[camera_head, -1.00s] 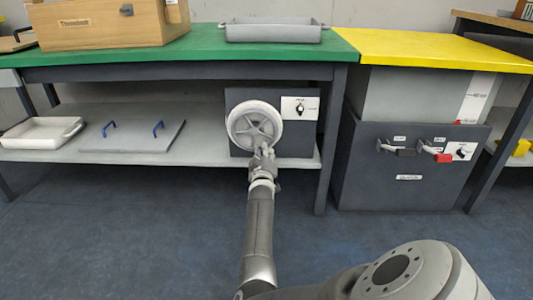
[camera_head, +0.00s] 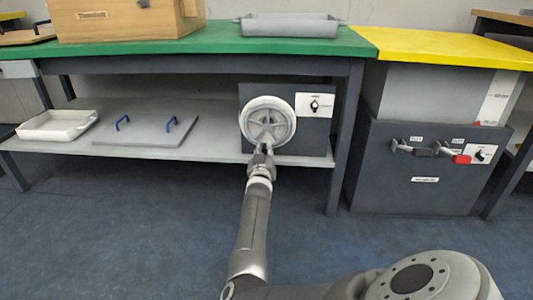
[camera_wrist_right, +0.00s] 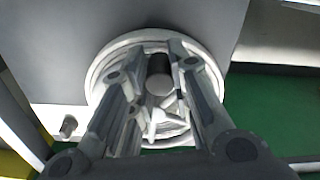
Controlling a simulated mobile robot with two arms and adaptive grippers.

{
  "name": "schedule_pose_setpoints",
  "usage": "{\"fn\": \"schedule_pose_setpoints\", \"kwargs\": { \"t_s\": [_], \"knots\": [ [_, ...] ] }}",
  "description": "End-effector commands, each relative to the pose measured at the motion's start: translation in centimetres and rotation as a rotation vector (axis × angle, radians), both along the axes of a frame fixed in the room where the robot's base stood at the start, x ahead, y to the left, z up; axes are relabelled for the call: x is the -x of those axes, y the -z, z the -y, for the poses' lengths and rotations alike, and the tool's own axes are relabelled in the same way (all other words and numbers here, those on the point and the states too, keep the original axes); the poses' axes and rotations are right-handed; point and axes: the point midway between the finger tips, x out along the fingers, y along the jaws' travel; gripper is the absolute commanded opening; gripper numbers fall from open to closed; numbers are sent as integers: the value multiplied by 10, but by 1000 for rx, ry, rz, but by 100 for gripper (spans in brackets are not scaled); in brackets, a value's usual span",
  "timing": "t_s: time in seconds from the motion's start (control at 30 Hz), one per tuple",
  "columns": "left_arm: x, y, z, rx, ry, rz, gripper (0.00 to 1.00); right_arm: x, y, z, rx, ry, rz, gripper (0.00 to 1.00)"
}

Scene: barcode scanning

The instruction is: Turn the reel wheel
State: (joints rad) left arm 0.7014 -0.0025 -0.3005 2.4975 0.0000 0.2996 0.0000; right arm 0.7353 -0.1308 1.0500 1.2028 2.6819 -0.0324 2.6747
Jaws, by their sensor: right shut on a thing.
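The reel wheel (camera_head: 267,123) is a light grey spoked disc on the front of a dark box (camera_head: 318,143) on the lower shelf. My right gripper (camera_head: 263,152) is at the wheel's lower rim, a little left of its centre in the head view. In the right wrist view, the fingers of my right gripper (camera_wrist_right: 148,62) stand in front of the wheel (camera_wrist_right: 100,75) on both sides of a short cylindrical handle (camera_wrist_right: 160,78) with a dark upper part. The gripper is shut on this handle. The handle is hidden in the head view. My left gripper is not in view.
A small white panel with a black knob (camera_head: 314,104) is right of the wheel. A white tray (camera_head: 57,124) and a grey lid with blue handles (camera_head: 150,133) lie left on the shelf (camera_head: 215,143). A table leg (camera_head: 345,140) stands to the right.

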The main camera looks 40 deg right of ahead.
Motion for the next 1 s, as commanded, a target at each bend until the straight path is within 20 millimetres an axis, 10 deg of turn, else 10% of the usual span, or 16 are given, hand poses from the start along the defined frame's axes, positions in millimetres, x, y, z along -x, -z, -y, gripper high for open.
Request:
{"fn": "schedule_pose_setpoints", "kwargs": {
  "t_s": [0.37, 0.4, 0.57, 1.0],
  "knots": [
    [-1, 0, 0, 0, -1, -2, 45, 0, 0, 0, -4, 0, 1, 0],
    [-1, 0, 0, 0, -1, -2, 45, 0, 0, 0, -3, 0, 0, 22],
    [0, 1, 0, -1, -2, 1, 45, 0, 0, 0, -2, -1, 1, 42],
    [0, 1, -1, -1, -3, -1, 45, 0, -14, 0, 0, 0, 3, 42]
  ]
}}
